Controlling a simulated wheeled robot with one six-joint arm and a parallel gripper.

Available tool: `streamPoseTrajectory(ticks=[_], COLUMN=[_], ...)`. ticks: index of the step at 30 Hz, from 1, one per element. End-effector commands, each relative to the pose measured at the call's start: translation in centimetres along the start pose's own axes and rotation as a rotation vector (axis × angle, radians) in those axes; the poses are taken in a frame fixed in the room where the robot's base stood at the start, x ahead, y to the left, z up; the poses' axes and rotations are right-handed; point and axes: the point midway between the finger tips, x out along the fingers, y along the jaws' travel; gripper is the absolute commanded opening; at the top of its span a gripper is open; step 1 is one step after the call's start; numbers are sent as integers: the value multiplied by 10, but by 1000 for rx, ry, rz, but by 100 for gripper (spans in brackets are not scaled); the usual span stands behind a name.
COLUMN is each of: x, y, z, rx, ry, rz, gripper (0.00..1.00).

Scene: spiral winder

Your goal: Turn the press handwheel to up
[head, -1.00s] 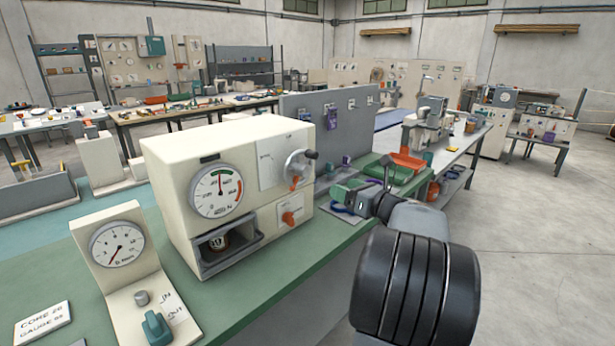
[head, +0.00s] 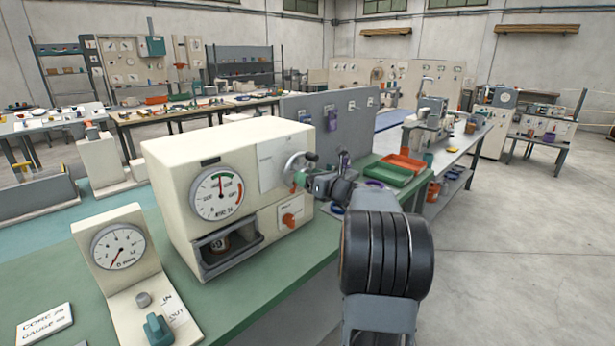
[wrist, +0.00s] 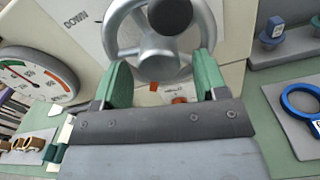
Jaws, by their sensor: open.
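The press handwheel (head: 297,166) is a grey spoked wheel on the right part of the cream press front (head: 217,150). It also shows in the wrist view (wrist: 159,50), with a dark round knob (wrist: 170,16) on its rim and a plate reading "DOWN" to its left. My gripper (head: 303,181) is at the wheel's lower side. In the wrist view my gripper's green fingers (wrist: 163,88) are apart, one on each side of the lower part of the wheel. I cannot tell whether they touch it. An orange pointer shows below the hub between the fingers.
A round gauge (head: 218,194) is on the press front, with an orange knob (head: 290,219) below the wheel. A smaller gauge stand (head: 121,260) is at the left. Green and orange trays (head: 395,170) lie right of my gripper. A blue ring (wrist: 302,103) lies at the right.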

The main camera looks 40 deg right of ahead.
Motion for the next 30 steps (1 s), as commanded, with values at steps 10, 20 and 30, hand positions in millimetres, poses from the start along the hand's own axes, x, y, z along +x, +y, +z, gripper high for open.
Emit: streamPoseTrajectory(ticks=[10, 20, 30], x=[6, 6, 6], y=[0, 0, 0], z=[0, 0, 0], rx=[0, 0, -2], ry=[0, 0, 0], rz=[0, 0, 0], gripper=[66, 41, 17])
